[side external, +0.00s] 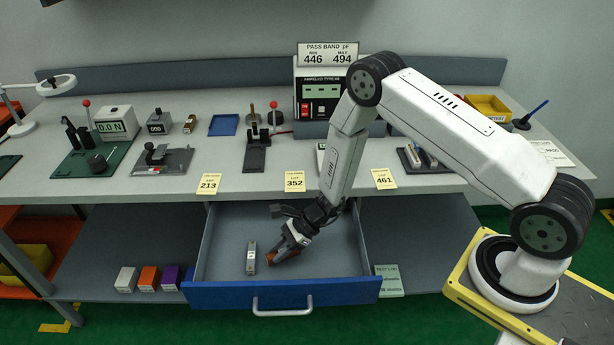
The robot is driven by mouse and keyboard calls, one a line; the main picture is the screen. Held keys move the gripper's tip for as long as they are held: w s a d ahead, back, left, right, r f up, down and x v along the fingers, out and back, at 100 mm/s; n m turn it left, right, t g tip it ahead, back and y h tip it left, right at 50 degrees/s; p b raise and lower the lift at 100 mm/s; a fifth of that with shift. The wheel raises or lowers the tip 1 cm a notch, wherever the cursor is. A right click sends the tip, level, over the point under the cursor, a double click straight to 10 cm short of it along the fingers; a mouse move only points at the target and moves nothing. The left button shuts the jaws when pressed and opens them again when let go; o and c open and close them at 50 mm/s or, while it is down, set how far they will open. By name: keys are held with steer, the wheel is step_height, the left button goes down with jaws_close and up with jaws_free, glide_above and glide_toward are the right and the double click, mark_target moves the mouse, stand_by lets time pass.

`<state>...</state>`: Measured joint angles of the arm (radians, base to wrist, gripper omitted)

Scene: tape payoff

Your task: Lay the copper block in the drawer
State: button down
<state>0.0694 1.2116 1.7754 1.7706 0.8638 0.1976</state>
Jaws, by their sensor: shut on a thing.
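The drawer (345,250) with a blue front is pulled open below the bench top.
The bench front edge with yellow cards (295,182) overhangs the drawer's back. The drawer handle (282,308) sticks out in front. Coloured boxes (149,278) stand on the shelf at left, a green booklet (388,281) at right.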

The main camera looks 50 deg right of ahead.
steer(key=shift+f, duration=0.55)
steer(key=shift+c, duration=1.8)
jaws_free()
steer(key=shift+d+r, duration=0.1)
steer(key=shift+v, duration=3.8)
